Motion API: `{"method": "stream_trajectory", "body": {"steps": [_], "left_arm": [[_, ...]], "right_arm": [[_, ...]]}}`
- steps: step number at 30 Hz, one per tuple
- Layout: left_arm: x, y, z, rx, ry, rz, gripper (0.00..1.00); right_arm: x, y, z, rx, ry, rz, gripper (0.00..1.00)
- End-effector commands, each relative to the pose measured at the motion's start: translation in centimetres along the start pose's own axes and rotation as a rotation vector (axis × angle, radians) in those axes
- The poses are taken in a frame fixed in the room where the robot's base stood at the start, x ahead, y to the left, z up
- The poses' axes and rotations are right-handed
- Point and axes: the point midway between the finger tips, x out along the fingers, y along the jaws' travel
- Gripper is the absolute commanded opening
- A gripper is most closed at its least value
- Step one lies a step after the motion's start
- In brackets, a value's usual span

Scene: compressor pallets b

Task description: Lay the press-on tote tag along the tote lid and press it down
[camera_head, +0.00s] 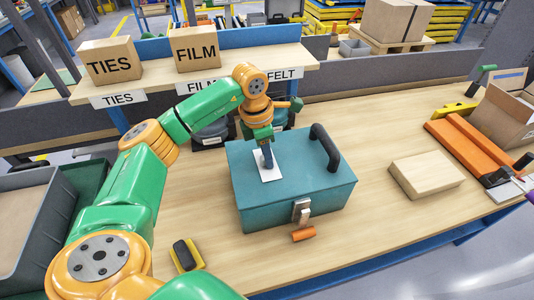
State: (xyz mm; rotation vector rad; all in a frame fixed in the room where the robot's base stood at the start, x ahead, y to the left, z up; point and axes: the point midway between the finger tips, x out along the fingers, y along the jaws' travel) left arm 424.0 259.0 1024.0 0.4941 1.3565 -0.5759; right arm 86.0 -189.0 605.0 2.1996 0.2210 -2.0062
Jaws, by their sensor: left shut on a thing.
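A teal tote (300,208) with a closed lid stands on the wooden workbench. It has a black handle (326,147) on top and a metal latch at the front. A white tag (265,172) lies on or just above the left part of the lid; I cannot tell if it touches all along. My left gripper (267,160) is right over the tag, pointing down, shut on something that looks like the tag. Its fingertips are small and partly hidden. My right gripper is not in view.
An orange cylinder (304,233) lies before the tote, and a yellow-black block (187,255) lies front left. A cardboard block (426,174) and an orange tool (467,147) are at the right. A shelf with boxes (110,61) stands behind.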

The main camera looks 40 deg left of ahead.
Motion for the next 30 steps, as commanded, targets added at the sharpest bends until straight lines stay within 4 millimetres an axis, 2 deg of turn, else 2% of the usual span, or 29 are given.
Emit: {"method": "stream_trajectory", "body": {"steps": [7,8,11,22,30], "left_arm": [[0.1,0.0,0.0,0.0,0.001,0.0,0.0],[0.1,0.0,0.0,0.0,0.001,0.0,0.34],[0.1,0.0,0.0,0.0,0.001,-0.001,0.61],[-0.2,0.0,0.0,0.0,-0.001,0.001,0.61],[-5.5,0.0,0.0,0.0,-0.004,0.003,0.61]], "right_arm": [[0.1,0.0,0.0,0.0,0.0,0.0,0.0],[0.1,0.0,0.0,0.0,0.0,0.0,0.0],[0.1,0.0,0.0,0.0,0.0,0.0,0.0],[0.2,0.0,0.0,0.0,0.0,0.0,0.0],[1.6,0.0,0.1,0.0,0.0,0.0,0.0]]}}
